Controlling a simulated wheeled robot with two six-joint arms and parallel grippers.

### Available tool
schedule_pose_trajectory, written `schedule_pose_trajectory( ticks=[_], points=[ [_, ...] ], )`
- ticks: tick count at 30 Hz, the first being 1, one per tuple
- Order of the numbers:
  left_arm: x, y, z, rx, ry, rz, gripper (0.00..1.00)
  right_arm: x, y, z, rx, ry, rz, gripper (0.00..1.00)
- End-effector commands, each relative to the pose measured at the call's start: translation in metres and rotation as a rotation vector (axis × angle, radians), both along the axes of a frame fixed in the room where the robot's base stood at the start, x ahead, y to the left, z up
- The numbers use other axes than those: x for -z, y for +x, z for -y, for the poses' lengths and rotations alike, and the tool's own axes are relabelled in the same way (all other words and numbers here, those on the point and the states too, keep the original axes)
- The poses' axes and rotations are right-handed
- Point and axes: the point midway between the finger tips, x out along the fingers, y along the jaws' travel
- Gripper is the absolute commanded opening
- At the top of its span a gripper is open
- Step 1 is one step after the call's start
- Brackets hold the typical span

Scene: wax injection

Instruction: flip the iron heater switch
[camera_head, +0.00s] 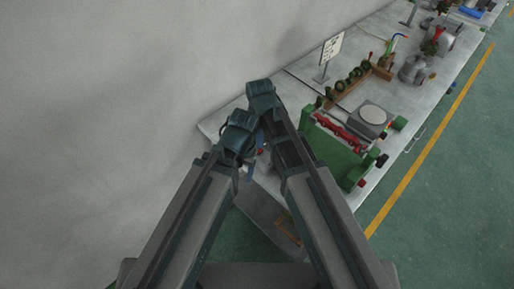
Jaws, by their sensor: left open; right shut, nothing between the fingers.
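I cannot make out the iron heater switch; small parts near my grippers are mostly hidden by my arms. A small red and pale item (262,151) shows between my two wrists, too small to name. My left gripper (250,168) points down close to the near left end of the workbench (213,124); it is open, and its fingers are partly hidden. My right gripper (262,136) is just above it in the picture, shut and empty, largely covered by its own wrist. I cannot tell whether either touches anything.
A green machine (335,145) with a red bar and a grey box with a round plate (371,114) stand right of my arms. A wooden rack (349,83), a sign (332,48) and metal pots (412,70) stand farther along. A wall is at left; green floor (455,150) is clear at right.

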Motion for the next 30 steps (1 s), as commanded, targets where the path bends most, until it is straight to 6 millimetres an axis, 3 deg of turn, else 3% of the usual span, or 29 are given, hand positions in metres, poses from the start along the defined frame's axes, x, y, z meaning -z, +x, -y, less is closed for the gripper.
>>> schedule_pose_trajectory(
  ticks=[30],
  points=[
    [0.0072,0.0000,0.0000,0.000,0.000,0.000,0.68,0.0072,0.0000,0.0000,0.000,0.000,0.000,0.00]
  ],
)
